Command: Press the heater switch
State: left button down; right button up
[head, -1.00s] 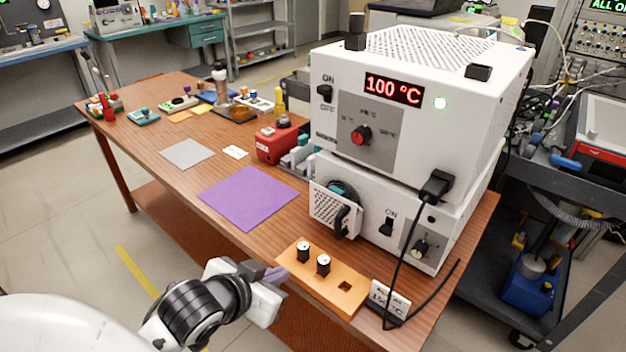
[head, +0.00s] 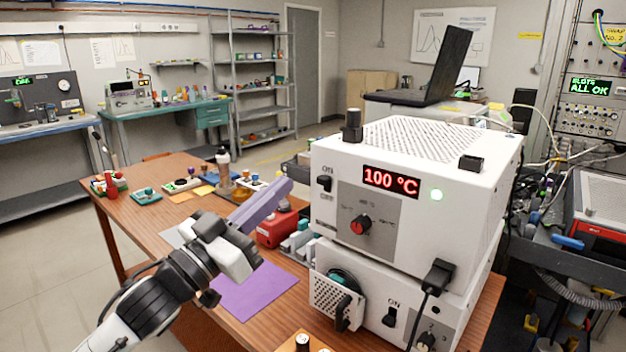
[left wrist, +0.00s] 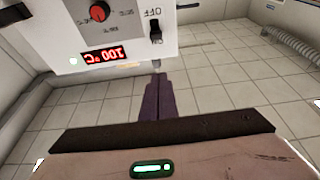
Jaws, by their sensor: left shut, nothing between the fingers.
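In the left wrist view the switch (left wrist: 156,32) shows upside down, above the fingertips. My left gripper (head: 284,188) is shut and empty. Its purple fingers point at the panel just left of the switch, with a visible gap. They also show in the left wrist view (left wrist: 159,82). My right gripper is not in view.
A lower white box (head: 370,280) with a fan grille and its own ON switch (head: 389,317) stands under the heater. A red dial (head: 361,225) is right of the heater switch. A red device (head: 277,228) and a purple mat (head: 258,292) lie on the wooden table.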

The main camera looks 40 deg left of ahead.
aim_at(323, 185)
pick_arm(q)
jog(key=shift+w, duration=0.1)
